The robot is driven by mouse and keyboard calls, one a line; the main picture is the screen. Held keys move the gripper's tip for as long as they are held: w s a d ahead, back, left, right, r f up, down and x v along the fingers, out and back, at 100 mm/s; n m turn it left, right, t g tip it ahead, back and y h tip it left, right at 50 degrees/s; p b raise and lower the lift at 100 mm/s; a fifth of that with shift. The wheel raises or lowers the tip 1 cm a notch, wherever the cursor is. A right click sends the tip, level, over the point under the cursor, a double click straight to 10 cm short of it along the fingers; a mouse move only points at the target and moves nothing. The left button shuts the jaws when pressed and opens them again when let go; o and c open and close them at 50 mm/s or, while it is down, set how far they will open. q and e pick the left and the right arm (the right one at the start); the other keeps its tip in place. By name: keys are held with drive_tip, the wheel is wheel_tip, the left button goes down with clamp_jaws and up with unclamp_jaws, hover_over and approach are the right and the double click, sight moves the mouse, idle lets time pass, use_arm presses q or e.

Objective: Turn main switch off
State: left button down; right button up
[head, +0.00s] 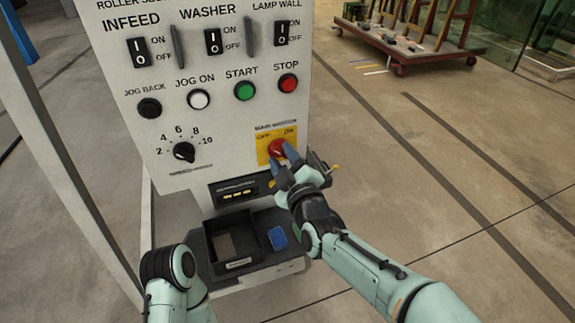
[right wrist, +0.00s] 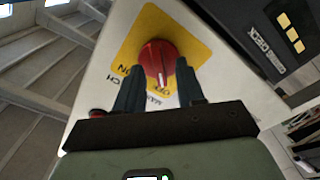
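The main switch is a red round knob (head: 278,148) on a yellow plate (head: 263,157) at the lower right of the white control panel. The plate reads OFF at left and ON at right in the head view. My right gripper (head: 283,166) is at the knob from below. In the right wrist view the knob (right wrist: 157,60) sits between the tips of the two fingers of the right gripper (right wrist: 159,72), which are apart; I cannot tell whether they touch it. A white mark on the knob points down there, toward partly hidden lettering. My left gripper is out of view.
Panel switches, buttons and a black dial (head: 184,152) are left of and above the knob. Below are a small display (head: 240,191), a black tray (head: 233,262) and a blue item (head: 277,237). Floor to the right is clear up to a red cart (head: 405,58).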

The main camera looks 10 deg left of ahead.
drive_tip(key=v, duration=1.3)
drive_tip(key=shift+s+d, duration=0.1)
